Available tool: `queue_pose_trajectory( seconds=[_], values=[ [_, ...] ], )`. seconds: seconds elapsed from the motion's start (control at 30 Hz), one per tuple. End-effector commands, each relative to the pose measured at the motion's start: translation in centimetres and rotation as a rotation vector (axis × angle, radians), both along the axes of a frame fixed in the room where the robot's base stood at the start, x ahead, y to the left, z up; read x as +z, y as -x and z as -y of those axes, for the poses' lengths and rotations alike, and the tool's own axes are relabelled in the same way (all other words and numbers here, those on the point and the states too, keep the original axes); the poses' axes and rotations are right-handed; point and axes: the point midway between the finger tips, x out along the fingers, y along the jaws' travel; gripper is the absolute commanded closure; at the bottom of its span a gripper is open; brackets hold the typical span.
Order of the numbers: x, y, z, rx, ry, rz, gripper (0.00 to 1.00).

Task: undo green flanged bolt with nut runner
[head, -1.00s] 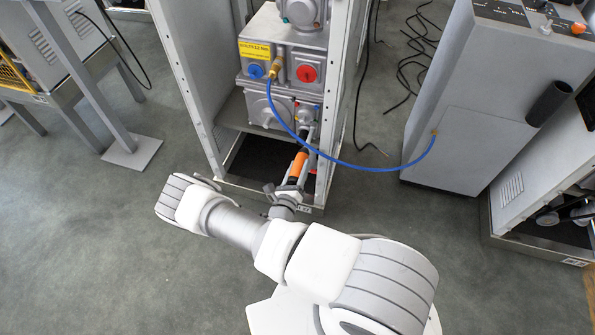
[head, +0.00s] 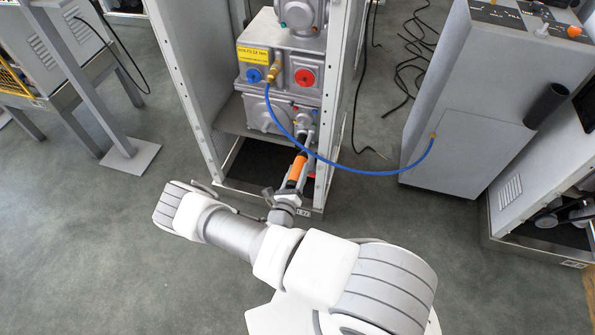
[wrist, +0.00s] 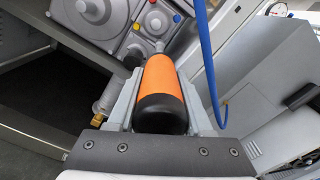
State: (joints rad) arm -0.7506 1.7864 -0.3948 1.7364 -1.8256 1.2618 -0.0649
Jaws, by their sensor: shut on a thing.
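My gripper (head: 289,187) is shut on the nut runner (head: 297,166), an orange cylinder with a black end. In the wrist view the nut runner (wrist: 161,85) lies between the two grey fingers of my gripper (wrist: 160,100), its black end toward the camera. Its far end points at the lower grey housing (head: 267,113) inside the tall cabinet. Small red, blue and yellow spots show on the housing in the wrist view. I cannot make out the green flanged bolt; the tool and the housing parts around its tip may hide it. Whether the tip touches anything cannot be told.
A blue hose (head: 352,169) loops from a brass fitting on the housing to the grey cabinet (head: 462,100) at right, passing close right of the tool. Cabinet posts (head: 338,120) stand either side of the opening. Black cables (head: 408,75) lie on the floor behind. Floor at left front is clear.

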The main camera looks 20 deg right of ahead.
Motion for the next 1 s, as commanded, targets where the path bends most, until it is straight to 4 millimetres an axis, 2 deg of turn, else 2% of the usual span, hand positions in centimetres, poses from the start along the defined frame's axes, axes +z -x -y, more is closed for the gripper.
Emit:
queue_pose_trajectory(
  seconds=[1.0],
  values=[
    [0.11, -1.03, 0.71, 0.000, 0.001, 0.003, 1.00]
  ],
)
